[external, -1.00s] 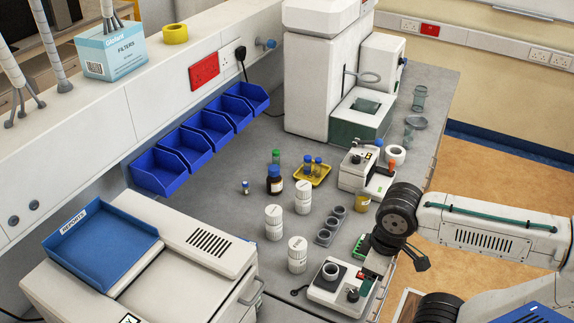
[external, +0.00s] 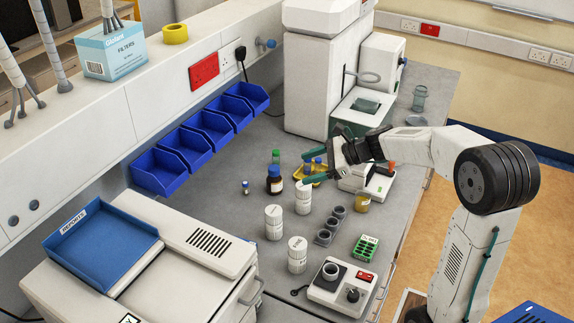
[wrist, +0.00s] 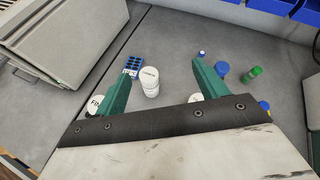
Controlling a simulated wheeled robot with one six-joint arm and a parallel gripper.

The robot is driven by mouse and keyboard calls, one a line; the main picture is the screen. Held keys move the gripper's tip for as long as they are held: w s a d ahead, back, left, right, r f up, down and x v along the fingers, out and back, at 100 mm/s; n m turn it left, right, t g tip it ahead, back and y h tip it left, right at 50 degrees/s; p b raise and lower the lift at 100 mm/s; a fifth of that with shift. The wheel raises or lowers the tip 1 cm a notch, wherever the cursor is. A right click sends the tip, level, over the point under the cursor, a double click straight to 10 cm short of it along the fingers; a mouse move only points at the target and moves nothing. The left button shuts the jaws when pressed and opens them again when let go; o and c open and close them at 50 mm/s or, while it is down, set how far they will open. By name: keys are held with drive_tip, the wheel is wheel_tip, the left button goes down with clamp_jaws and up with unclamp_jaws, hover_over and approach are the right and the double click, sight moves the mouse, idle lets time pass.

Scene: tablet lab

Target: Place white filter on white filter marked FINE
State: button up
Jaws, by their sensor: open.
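Three white filters, round and lidded like short canisters, stand upright on the grey bench: a far one (external: 303,197), a middle one (external: 274,222) and a near one (external: 297,254). Their lid markings are too small to read in the external view. In the wrist view one filter (wrist: 149,82) shows whole between the fingers. Another (wrist: 97,104), with lettering starting "FI", is partly hidden by the left finger. A third (wrist: 195,98) is mostly hidden by the right finger. My gripper (external: 318,162) is open and empty, above the bench near the far filter; its green fingers show in the wrist view (wrist: 160,72).
A brown bottle (external: 274,181) and a yellow tray (external: 318,178) stand close to my gripper. A grey holder (external: 330,225), a green rack (external: 365,247) and a white device (external: 340,290) lie to the right of the filters. Blue bins (external: 208,128) line the wall.

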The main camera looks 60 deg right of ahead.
drive_tip(key=d+f+m+t+h, duration=0.15)
drive_tip(key=d+m, duration=0.25)
drive_tip(key=d, duration=0.4)
approach(298, 189)
wheel_tip(298, 189, down, 3)
drive_tip(key=w, duration=0.2)
drive_tip(key=shift+m+h, duration=0.3)
drive_tip(key=shift+h, duration=0.05)
drive_tip(key=x, duration=0.2)
drive_tip(key=d+x, duration=0.1)
drive_tip(key=x, duration=0.5)
drive_tip(key=shift+w+d, duration=0.2)
drive_tip(key=shift+w, duration=0.15)
drive_tip(key=c, duration=1.1)
drive_tip(key=shift+c, duration=0.4)
drive_tip(key=shift+r, duration=0.15)
